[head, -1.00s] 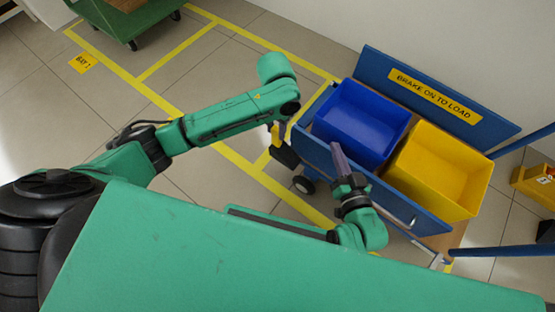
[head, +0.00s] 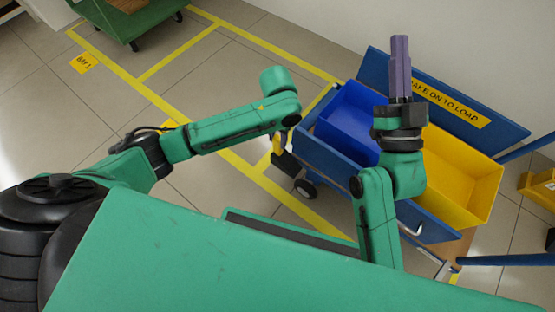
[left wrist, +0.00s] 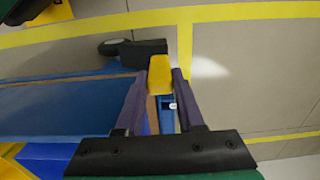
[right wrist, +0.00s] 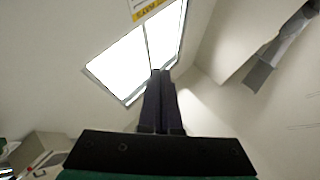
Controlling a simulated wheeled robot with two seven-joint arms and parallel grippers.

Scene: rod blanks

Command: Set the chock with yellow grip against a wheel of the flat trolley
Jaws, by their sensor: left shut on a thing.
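My left gripper (head: 280,137) is shut on the yellow grip (left wrist: 160,76) of the chock. The chock's black body (head: 285,163) hangs below it, near the left end of the blue-sided trolley (head: 335,155). In the left wrist view the black body (left wrist: 146,53) appears close beside a dark trolley wheel (left wrist: 113,46); I cannot tell whether they touch. In the head view the wheel (head: 306,189) is just below and right of the chock. My right gripper (head: 400,68) is shut and empty, pointing up in front of the trolley; its fingers meet in the right wrist view (right wrist: 160,88).
A blue bin (head: 350,118) and a yellow bin (head: 460,165) stand on the blue-sided trolley. A green trolley (head: 140,25) is at the upper left. Yellow floor lines (head: 180,52) cross the tiles, with open floor left of the trolley. A yellow item (head: 538,187) is at the right edge.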

